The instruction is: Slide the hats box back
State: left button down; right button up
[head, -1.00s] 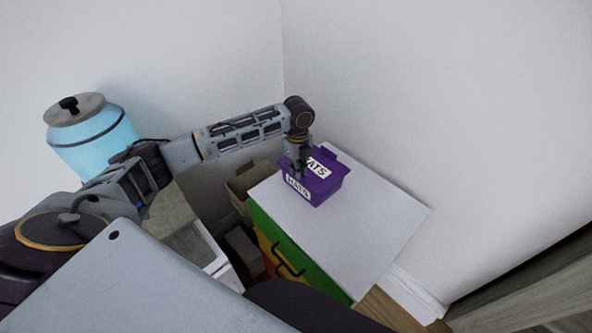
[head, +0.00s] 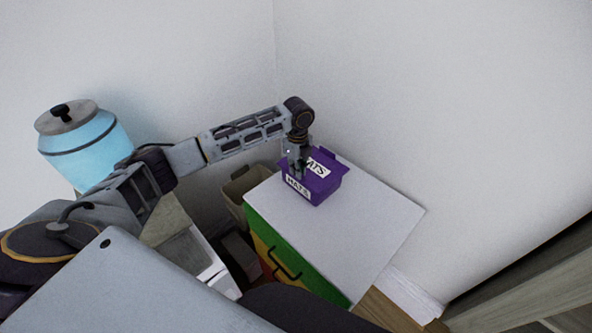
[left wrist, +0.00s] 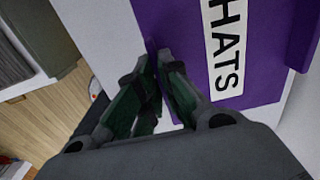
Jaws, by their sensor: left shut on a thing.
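The purple hats box (head: 325,187), with white HATS labels on its lid and front, stands on the white top of a cabinet (head: 365,225). It sits near the left edge, close to the wall behind. My left gripper (head: 299,173) reaches down onto the box's left side and is shut on it. The left wrist view shows the fingers (left wrist: 156,72) together at the edge of the purple lid (left wrist: 245,85); the exact part gripped is partly hidden by them. My right gripper is not in view.
The cabinet has green, yellow and red drawer fronts with dark handles (head: 287,270). A beige bin (head: 236,190) stands left of it. A blue jar (head: 90,150) with a grey lid is at the far left. The cabinet top is clear right and front of the box.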

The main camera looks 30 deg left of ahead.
pick_arm(q)
jog(key=shift+w+d, duration=0.25)
jog(key=shift+w, duration=0.5)
jog(key=shift+w+d, duration=0.25)
jog(key=shift+w, duration=0.45)
jog(key=c, duration=1.5)
grip_release()
jog(key=shift+r, duration=0.1)
jog(key=shift+r, duration=5.9)
